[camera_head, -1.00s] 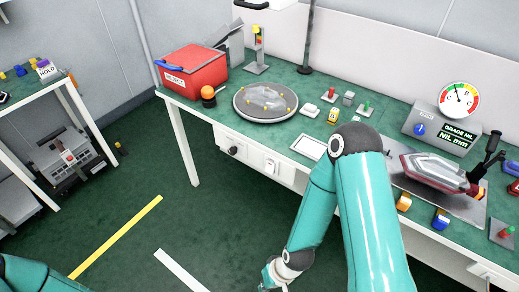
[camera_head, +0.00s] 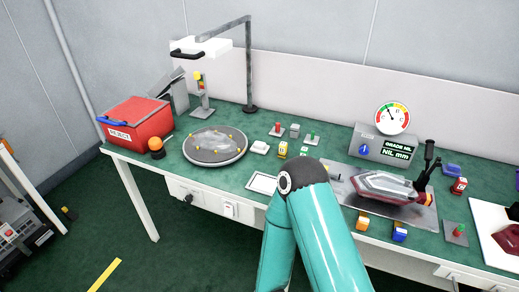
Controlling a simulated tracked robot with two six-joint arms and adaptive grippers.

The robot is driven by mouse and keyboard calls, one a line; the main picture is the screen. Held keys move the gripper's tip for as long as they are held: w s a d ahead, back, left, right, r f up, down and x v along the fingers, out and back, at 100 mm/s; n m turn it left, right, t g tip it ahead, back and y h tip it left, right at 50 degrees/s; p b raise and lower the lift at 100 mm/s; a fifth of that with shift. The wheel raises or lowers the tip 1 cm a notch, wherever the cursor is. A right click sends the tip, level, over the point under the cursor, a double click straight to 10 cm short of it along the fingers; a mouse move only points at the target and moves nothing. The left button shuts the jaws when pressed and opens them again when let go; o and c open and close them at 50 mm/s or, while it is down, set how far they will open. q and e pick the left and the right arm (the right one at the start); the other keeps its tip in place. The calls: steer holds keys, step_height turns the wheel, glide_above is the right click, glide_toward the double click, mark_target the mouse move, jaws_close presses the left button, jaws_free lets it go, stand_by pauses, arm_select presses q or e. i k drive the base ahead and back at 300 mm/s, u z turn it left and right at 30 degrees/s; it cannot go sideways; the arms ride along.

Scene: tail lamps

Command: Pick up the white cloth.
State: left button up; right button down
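A small white folded thing (camera_head: 260,147), which looks like the white cloth, lies on the green bench top. It is just right of the round grey turntable (camera_head: 214,158) and behind the white-rimmed tray (camera_head: 262,183). It is too small to make out its folds. One of my teal arms rises from the bottom middle, with its elbow in front of the bench edge. Its gripper is out of the picture, and so is my other gripper. Nothing touches the white thing.
Small coloured pegs and blocks stand near the white thing. A tail lamp (camera_head: 388,187) lies on a grey plate at the right, before the gauge box (camera_head: 384,147). A lamp post (camera_head: 249,65) rises behind.

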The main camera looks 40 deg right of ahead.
mark_target(261, 148)
steer(key=u, duration=0.9)
steer(key=k, duration=1.6)
steer(key=z, duration=0.9)
steer(key=i, duration=1)
steer(key=u, duration=0.1)
